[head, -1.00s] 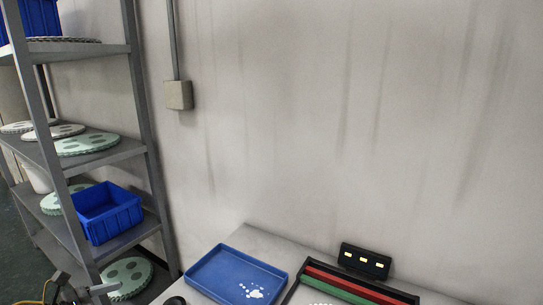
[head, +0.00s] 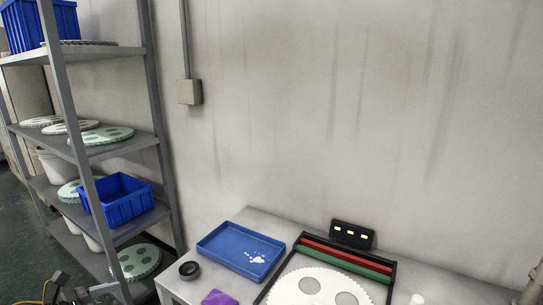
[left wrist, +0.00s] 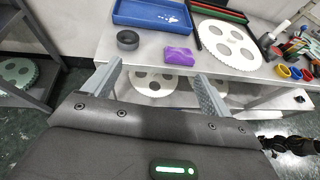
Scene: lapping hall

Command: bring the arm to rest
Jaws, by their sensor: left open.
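My left gripper (left wrist: 160,82) is open in the left wrist view, with its two grey fingers spread apart and nothing between them. It is in front of the workbench (left wrist: 118,52), near the front edge. In the head view, part of my left gripper (head: 80,293) shows at the bottom left corner, in front of the shelf rack. My right gripper cannot be made out in either view.
On the bench are a blue tray (head: 222,262) with white bits, a dark ring (head: 189,270), a purple cloth (head: 218,298) and a white holed disc (head: 322,290) in a black frame. A grey shelf rack (head: 160,120) stands left.

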